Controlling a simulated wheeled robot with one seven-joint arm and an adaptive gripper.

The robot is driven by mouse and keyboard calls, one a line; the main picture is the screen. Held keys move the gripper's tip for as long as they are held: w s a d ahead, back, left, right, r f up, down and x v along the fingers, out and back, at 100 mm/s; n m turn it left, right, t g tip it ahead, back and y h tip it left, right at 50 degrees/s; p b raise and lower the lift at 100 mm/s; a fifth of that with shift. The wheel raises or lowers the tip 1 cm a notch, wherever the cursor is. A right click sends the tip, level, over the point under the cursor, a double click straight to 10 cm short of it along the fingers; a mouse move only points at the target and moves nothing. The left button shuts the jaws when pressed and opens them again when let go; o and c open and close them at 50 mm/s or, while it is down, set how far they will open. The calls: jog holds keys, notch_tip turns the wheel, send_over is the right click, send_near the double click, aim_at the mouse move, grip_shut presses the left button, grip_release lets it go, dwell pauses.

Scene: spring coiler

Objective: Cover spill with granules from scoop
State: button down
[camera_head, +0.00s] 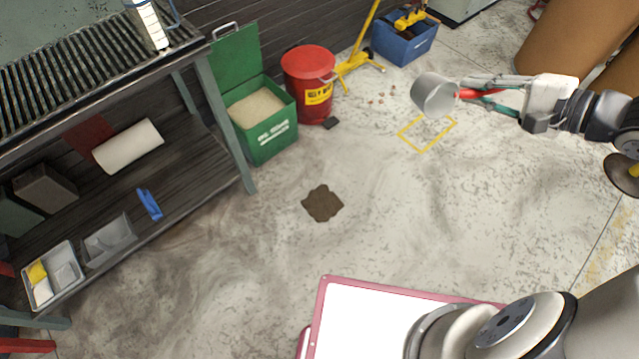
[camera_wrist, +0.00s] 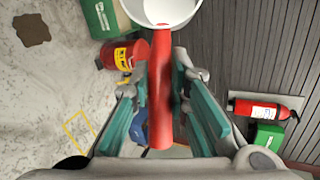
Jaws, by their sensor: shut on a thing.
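The spill is a dark brown patch (camera_head: 322,203) on the concrete floor, also at the upper left of the wrist view (camera_wrist: 31,29). An open green bin (camera_head: 262,137) beside the workbench holds pale granules (camera_head: 256,108). My gripper (camera_head: 463,93) is shut on the red handle (camera_wrist: 161,95) of a grey metal scoop (camera_head: 434,96). The scoop is held above the floor, to the right of and beyond the spill. In the wrist view the scoop's pale bowl (camera_wrist: 160,10) is cut off by the top edge; I cannot tell whether it holds granules.
A red waste can (camera_head: 308,88) stands right of the bin, with a yellow stand (camera_head: 359,62) and a blue box (camera_head: 404,42) beyond. A workbench (camera_head: 90,85) lines the left. A yellow square (camera_head: 412,141) marks the floor. Floor around the spill is clear.

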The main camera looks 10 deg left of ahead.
aim_at(463, 94)
jog(key=shift+a+r, duration=0.1)
jog(key=g+h+p, duration=0.1)
jog(key=p, duration=0.2)
jog(key=shift+w+m+g, duration=0.15)
jog(key=shift+m+g, duration=0.15)
jog(key=shift+g, duration=0.1)
jog(key=shift+a+f+h+p, duration=0.1)
jog(key=shift+f+h+p, duration=0.25)
jog(key=shift+p, duration=0.45)
jog(key=g+p, duration=0.1)
jog(key=h+p, duration=0.1)
jog(key=p, duration=0.1)
jog(key=g+h+p, duration=0.1)
jog(key=p, duration=0.1)
jog(key=shift+w+a+f+m+g, duration=0.15)
jog(key=shift+w+f+m+g, duration=0.15)
jog(key=shift+m, duration=0.1)
jog(key=g+p, duration=0.1)
jog(key=p, duration=0.1)
jog(key=shift+w+a+f+h+p, duration=0.1)
jog(key=shift+h+p, duration=0.2)
jog(key=shift+h, duration=0.05)
